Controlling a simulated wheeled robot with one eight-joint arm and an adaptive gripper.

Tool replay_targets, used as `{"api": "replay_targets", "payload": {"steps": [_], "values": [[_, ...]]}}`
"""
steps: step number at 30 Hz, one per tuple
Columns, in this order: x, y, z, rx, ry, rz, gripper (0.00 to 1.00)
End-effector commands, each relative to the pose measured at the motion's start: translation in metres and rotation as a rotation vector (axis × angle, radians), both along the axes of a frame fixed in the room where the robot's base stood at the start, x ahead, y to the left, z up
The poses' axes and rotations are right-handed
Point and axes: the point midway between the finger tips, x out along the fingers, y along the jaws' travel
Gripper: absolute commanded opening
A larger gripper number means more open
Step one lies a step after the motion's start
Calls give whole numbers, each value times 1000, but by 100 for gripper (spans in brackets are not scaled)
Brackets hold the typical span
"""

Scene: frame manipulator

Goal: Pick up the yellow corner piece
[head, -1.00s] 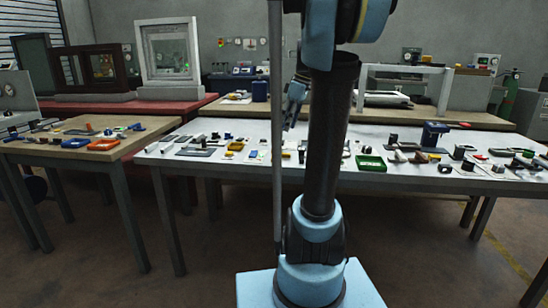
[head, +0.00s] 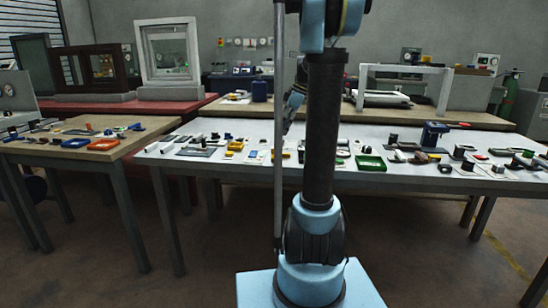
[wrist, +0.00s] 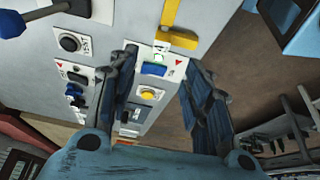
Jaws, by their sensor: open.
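In the wrist view, a yellow L-shaped corner piece (wrist: 170,26) lies on the pale table near its edge, beyond my fingertips. My gripper (wrist: 161,60) is open, with its two dark blue fingers spread and no object held between them. The corner piece is apart from both fingers. In the head view, my gripper (head: 291,108) hangs above the white table (head: 230,167), partly hidden by my arm. Small yellow items show there, but I cannot tell which is the corner piece.
Near the fingers in the wrist view are a blue and green part (wrist: 154,69), a yellow button (wrist: 148,95) and a black round button (wrist: 70,42). A green tray (head: 371,163) and a blue block (head: 434,133) stand to the right in the head view.

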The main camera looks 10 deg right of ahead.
Motion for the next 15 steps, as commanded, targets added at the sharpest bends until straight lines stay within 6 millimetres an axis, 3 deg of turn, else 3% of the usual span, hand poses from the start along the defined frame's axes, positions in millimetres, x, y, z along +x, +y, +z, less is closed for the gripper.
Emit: {"api": "replay_targets", "payload": {"steps": [6,15], "values": [[3,12,-29,0,1,0,45],[4,20,-48,0,1,0,45]]}}
